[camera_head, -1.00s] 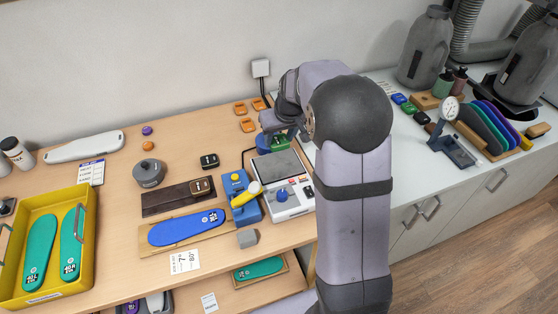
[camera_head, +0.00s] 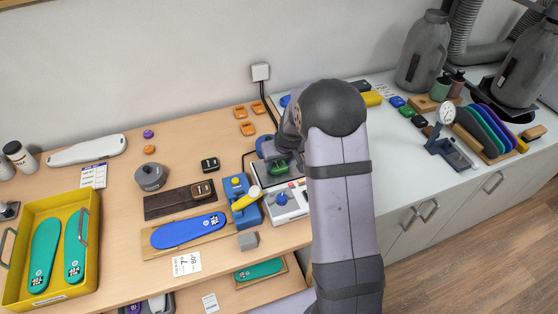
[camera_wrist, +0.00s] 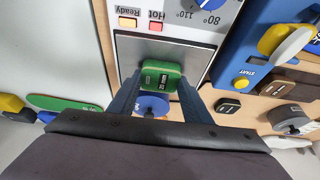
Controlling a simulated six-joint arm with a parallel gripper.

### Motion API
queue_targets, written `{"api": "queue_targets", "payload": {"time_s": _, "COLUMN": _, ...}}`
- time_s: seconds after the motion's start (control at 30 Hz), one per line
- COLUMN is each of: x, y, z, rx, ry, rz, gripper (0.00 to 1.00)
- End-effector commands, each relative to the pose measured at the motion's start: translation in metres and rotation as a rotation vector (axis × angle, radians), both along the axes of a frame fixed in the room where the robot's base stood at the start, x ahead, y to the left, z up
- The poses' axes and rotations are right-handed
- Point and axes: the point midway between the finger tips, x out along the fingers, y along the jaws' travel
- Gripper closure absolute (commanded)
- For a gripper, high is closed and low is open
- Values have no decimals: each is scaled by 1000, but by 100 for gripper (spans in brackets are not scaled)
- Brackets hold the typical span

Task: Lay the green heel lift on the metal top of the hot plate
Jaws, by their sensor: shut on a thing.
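The green heel lift (camera_wrist: 161,74) is a small block with a dark label, held between the two blue fingers of my gripper (camera_wrist: 160,92). In the head view the heel lift (camera_head: 287,170) is partly hidden by my gripper (camera_head: 283,160) and arm. The hot plate (camera_head: 290,206) is a white box with a blue knob and a grey metal top (camera_wrist: 135,50). The heel lift is over the metal top, near its far edge from the knob. I cannot tell whether it touches the metal.
A blue press with a yellow handle (camera_head: 246,198) stands left of the hot plate. A blue insole (camera_head: 188,230) lies on a board further left. Orange pieces (camera_head: 248,129) lie behind. A yellow tray (camera_head: 92,255) holds green insoles. A grey block (camera_head: 248,240) sits in front.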

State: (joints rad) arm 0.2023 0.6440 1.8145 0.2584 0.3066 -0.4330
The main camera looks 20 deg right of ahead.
Motion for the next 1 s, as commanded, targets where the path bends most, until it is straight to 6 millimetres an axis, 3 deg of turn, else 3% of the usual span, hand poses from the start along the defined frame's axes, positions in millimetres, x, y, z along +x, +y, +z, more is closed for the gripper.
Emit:
{"api": "queue_targets", "payload": {"time_s": 0.37, "x": 0, "y": 0, "z": -5, "rx": 0, "ry": 0, "rz": 0, "gripper": 76}}
{"api": "queue_targets", "payload": {"time_s": 0.4, "x": 0, "y": 0, "z": -3, "rx": 0, "ry": 0, "rz": 0, "gripper": 46}}
{"api": "queue_targets", "payload": {"time_s": 0.47, "x": 0, "y": 0, "z": -3, "rx": 0, "ry": 0, "rz": 0, "gripper": 37}}
{"api": "queue_targets", "payload": {"time_s": 1.0, "x": -2, "y": 0, "z": 7, "rx": 0, "ry": -2, "rz": 1, "gripper": 37}}
